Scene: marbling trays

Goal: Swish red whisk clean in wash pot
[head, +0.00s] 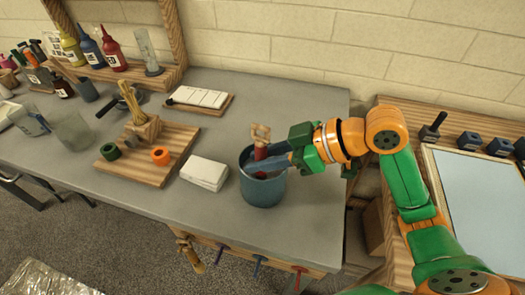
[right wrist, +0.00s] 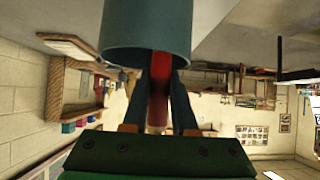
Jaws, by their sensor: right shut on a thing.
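The wash pot (head: 262,190) is a blue-grey round pot near the right end of the grey table; it also shows at the top of the right wrist view (right wrist: 146,38). The red whisk (head: 261,152) stands roughly upright at the pot's mouth, with a tan top above the rim. Its red part shows between my fingers in the right wrist view (right wrist: 160,80). My right gripper (head: 275,164) reaches in from the right at rim height, shut on the whisk. The whisk's lower end is hidden by the pot. My left gripper is not in view.
A white block (head: 205,173) lies just left of the pot. A wooden board (head: 150,170) holds green and orange rings and a bundle of sticks. A rack of coloured bottles stands at the back left. Tools hang on the table's front edge. A pale tray (head: 480,200) lies right.

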